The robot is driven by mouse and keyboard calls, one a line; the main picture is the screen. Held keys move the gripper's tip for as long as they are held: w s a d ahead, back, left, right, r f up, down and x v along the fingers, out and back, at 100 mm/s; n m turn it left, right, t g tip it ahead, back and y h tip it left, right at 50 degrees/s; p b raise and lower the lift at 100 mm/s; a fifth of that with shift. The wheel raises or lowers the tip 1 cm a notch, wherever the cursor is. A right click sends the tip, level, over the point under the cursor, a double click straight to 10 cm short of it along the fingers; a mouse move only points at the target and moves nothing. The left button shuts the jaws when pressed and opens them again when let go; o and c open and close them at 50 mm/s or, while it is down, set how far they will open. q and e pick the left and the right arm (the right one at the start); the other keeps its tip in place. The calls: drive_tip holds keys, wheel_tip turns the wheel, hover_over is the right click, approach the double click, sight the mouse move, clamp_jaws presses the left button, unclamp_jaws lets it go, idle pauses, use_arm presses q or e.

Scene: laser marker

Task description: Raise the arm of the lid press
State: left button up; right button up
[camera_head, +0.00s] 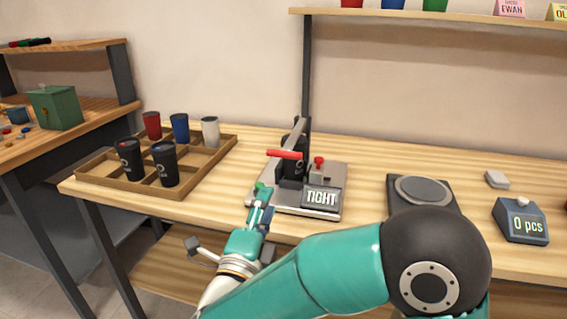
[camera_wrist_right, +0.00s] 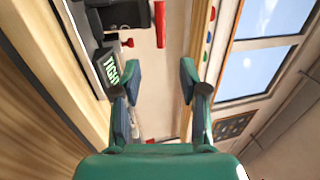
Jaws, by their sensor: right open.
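The lid press (camera_head: 310,212) stands on the table, with a "TIGHT" display (camera_head: 322,198) at its front. Its grey arm (camera_head: 293,137) slopes down toward the front left and carries a red handle (camera_head: 284,154). A dark cup (camera_head: 297,170) shows partly behind the arm. My right gripper (camera_head: 262,193) is in front of the press, below the handle in the picture. In the wrist view the gripper (camera_wrist_right: 160,78) is open and empty, with the red handle (camera_wrist_right: 160,25) ahead of the gap, apart from the fingers. My left gripper is not in view.
A wooden tray (camera_head: 87,176) with several cups stands left of the press. A red knob (camera_head: 319,162) rises on the press's right side. A shelf (camera_head: 430,22) hangs above.

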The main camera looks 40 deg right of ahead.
sight(285, 155)
drive_tip(key=p+x, duration=0.1)
drive_tip(key=x, duration=1.4)
drive_tip(key=shift+w+d, duration=0.1)
drive_tip(key=shift+w, duration=0.1)
clamp_jaws()
